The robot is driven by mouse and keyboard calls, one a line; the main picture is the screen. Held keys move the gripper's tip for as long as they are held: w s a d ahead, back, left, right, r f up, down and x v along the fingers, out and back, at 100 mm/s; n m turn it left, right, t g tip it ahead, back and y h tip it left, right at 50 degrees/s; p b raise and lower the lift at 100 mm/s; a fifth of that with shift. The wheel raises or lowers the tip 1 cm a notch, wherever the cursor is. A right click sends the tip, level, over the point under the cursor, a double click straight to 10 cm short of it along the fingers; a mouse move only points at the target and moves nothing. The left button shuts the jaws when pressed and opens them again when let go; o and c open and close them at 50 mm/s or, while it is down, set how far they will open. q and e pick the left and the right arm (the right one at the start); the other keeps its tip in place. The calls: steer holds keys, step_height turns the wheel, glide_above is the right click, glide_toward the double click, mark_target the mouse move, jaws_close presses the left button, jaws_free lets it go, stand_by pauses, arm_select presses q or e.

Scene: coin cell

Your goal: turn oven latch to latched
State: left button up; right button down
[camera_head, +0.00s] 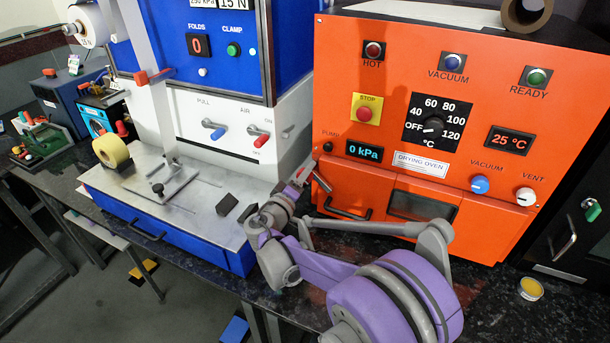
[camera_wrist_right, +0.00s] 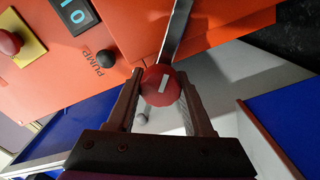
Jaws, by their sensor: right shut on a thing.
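The orange drying oven (camera_head: 385,120) stands on the bench, with its latch lever (camera_head: 321,179) at the left edge of its front. In the right wrist view the lever is a grey bar (camera_wrist_right: 178,32) that ends at a round red knob with a white mark (camera_wrist_right: 160,86). My right gripper (camera_head: 301,174) is at this lever, beside the oven's left front edge. In the wrist view its fingers (camera_wrist_right: 160,98) are shut on the red knob. The contact itself is small and partly hidden in the head view. My left gripper is not in view.
A blue and white machine (camera_head: 225,105) with a steel plate (camera_head: 120,185) stands left of the oven. A dark block (camera_head: 227,204) lies on the plate near my right arm. The oven's dark door handle (camera_head: 347,212) is low on its front. A yellow-topped tin (camera_head: 530,288) sits at the right.

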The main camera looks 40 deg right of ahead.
steer(key=n, duration=0.4)
steer(key=shift+f+b, duration=0.1)
steer(key=shift+b, duration=0.2)
steer(key=shift+n, duration=2.1)
steer(key=shift+c, duration=1.5)
jaws_free()
steer(key=shift+a, duration=0.1)
steer(key=v, duration=1)
steer(key=shift+s+a+b, duration=0.2)
steer(key=shift+a+b, duration=0.1)
steer(key=shift+b, duration=0.1)
